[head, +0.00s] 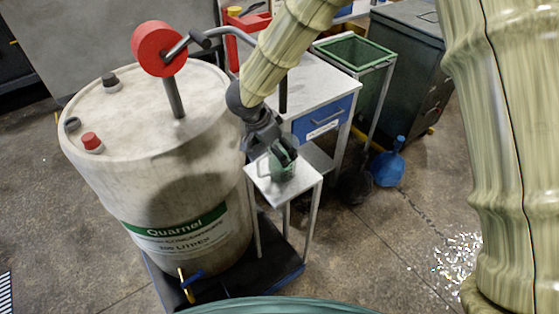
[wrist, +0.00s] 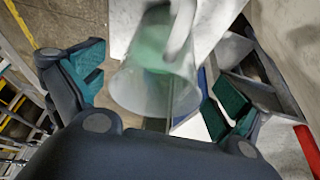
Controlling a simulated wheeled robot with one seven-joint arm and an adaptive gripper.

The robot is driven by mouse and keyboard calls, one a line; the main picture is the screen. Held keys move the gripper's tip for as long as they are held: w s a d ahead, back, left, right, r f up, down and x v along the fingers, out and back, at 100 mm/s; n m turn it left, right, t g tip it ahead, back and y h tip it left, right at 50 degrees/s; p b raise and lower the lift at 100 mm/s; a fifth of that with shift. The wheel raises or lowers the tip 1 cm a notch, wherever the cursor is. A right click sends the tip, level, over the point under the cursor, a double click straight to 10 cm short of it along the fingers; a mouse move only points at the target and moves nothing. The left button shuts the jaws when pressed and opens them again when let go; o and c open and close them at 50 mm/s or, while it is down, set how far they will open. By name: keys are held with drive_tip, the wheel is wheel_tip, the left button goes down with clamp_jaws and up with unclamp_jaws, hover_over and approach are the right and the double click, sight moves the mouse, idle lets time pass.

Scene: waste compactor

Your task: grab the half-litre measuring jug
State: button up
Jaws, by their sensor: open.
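The measuring jug (head: 281,170) is a small greenish, see-through jug on a small white-topped stand, with its handle on the left in the head view. In the wrist view the jug (wrist: 150,85) is large and blurred, with its pale handle at the upper right. My gripper (head: 284,150) is open and reaches down over the jug, its dark fingers hiding part of it. In the wrist view the teal-padded fingers of my gripper (wrist: 157,88) stand apart on either side of the jug. I cannot tell whether either pad touches it.
A big pale drum (head: 150,170) with a red-wheeled hand pump stands just left of the stand (head: 304,190). A workbench with a blue drawer (head: 322,120) is behind. A blue container (head: 388,168) sits on the floor to the right. Pale scraps litter the floor at far right.

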drive_tip(key=shift+x, duration=1.55)
drive_tip(key=shift+r, duration=0.1)
drive_tip(key=c, duration=1.3)
